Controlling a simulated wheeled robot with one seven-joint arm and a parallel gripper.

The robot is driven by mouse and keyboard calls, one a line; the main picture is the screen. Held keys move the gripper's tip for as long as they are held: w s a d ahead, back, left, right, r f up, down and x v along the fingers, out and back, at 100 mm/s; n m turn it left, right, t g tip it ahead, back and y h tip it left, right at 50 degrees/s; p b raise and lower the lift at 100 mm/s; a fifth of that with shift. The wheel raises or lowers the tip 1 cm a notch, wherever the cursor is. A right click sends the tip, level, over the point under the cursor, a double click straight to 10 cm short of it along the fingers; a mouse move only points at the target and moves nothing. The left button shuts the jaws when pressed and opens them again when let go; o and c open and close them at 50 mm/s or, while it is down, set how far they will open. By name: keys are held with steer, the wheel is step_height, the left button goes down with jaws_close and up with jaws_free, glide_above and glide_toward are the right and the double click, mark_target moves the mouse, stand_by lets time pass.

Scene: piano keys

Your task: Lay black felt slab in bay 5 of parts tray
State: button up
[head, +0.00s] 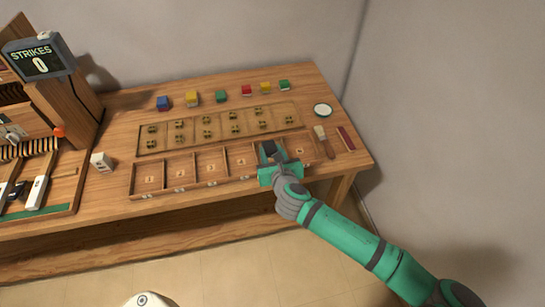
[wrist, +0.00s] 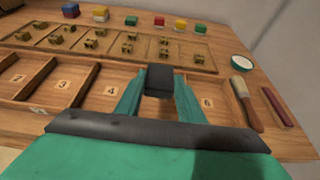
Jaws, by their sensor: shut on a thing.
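My gripper (head: 269,155) is shut on the black felt slab (head: 267,147) over the right part of the parts tray (head: 182,188). In the wrist view the slab (wrist: 159,81) sits between the two green fingers, dark and block-like from this side. The tray (wrist: 72,103) has a row of numbered wooden bays. Labels 3, 4 and 6 can be read in the wrist view; label 4 is left of the fingers and label 6 right of them. Bay 5 is mostly hidden behind the slab and gripper. The slab appears to be above the tray floor.
A second wooden tray with small brass-coloured parts (head: 206,132) lies behind. Several coloured blocks (head: 192,98) stand at the back. A round white dish (head: 323,110), a brush (head: 324,143) and a red bar (head: 346,138) are at right. Piano keys (head: 38,188) and a strikes display (head: 38,58) are at left.

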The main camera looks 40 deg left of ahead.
mark_target(273, 152)
steer(key=w+f, duration=0.1)
steer(key=w+a+f, duration=0.1)
steer(key=f, duration=0.1)
steer(key=shift+w+a+f, duration=0.15)
steer(key=shift+w+f, duration=0.05)
steer(key=shift+w, duration=0.05)
steer(key=shift+f, duration=1.55)
steer(key=shift+f, duration=0.15)
steer(key=o, duration=1)
steer(key=shift+r, duration=0.2)
steer(key=v, duration=1.2)
steer(key=shift+f, duration=0.1)
